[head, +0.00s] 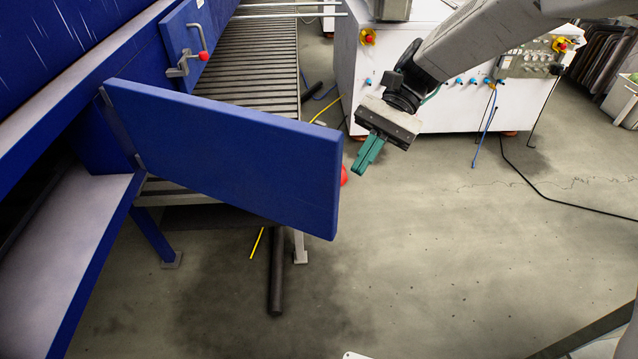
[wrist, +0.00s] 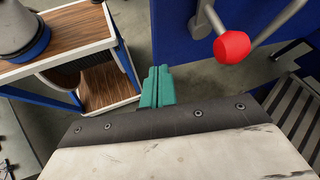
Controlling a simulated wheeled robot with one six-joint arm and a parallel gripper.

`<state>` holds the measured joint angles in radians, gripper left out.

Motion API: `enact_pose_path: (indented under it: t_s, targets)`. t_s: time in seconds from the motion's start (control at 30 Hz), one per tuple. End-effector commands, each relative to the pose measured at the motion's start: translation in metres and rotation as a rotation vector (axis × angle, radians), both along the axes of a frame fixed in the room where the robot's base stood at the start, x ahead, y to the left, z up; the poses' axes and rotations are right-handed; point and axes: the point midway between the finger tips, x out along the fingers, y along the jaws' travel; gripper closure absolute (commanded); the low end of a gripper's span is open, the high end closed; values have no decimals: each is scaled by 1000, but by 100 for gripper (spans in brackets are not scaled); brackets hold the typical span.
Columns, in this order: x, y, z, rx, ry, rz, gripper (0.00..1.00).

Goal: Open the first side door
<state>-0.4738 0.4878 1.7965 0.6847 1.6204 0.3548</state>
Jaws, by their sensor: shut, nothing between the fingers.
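The first side door is a blue panel (head: 225,150) in the head view. It stands swung out from the blue machine on hinges at its left edge, with an open gap behind it. My gripper (head: 367,152) is just right of the door's free edge, with its green fingers together and nothing held. In the wrist view, my gripper (wrist: 157,86) points toward the door's edge. The door's handle with a red knob (wrist: 232,47) is right of the fingers, apart from them. In the head view only a bit of that red knob (head: 344,175) shows past the door's edge.
Another blue door (head: 186,30) with a red-knobbed latch (head: 203,56) is further back and looks shut. A roller conveyor (head: 255,60) runs behind the open door. A white cabinet (head: 440,105) stands behind my gripper. A wooden-shelved cart (wrist: 75,45) shows in the wrist view.

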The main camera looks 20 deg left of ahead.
Motion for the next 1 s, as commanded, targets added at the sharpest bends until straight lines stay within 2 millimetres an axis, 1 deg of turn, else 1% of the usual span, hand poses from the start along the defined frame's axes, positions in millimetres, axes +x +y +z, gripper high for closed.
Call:
enact_pose_path:
  t_s: [0.03,0.07,0.1,0.3,0.5,0.6,0.7,0.8,1.0]
  targets:
    - [-6,-23,10,-2,-66,12,100]
    - [-10,-36,14,-5,-105,24,100]
    - [-15,-54,19,-10,-157,37,100]
    - [-45,-137,41,-43,-398,109,100]
    - [-82,-211,57,-100,-609,165,100]
    - [-103,-243,62,-136,-704,183,100]
    - [-122,-270,65,-174,-789,191,100]
    - [-137,-288,67,-205,-848,190,100]
    - [-157,-309,71,-252,-927,175,100]
